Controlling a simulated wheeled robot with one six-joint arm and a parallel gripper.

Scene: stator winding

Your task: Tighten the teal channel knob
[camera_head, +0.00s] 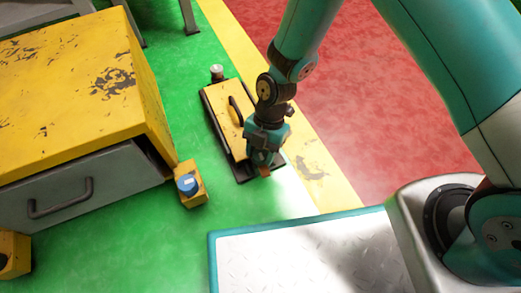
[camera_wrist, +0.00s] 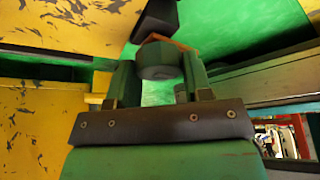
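My gripper (camera_head: 263,160) points down at the near right end of a low yellow panel on a dark base (camera_head: 216,98). In the wrist view its two fingers (camera_wrist: 160,75) stand on either side of a grey-green round knob-like part (camera_wrist: 158,60) with an orange edge behind it. The fingers look close to its sides, but I cannot tell whether they press on it. A little orange (camera_head: 264,172) shows at the fingertips in the head view. The knob's teal colour is not clear in either view.
A worn yellow cabinet (camera_head: 75,85) with a grey drawer (camera_head: 90,190) stands at left. A small yellow box with a blue knob (camera_head: 188,184) is beside it. A silver knob (camera_head: 217,72) is at the panel's far end. Green floor (camera_head: 150,235) is clear in front.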

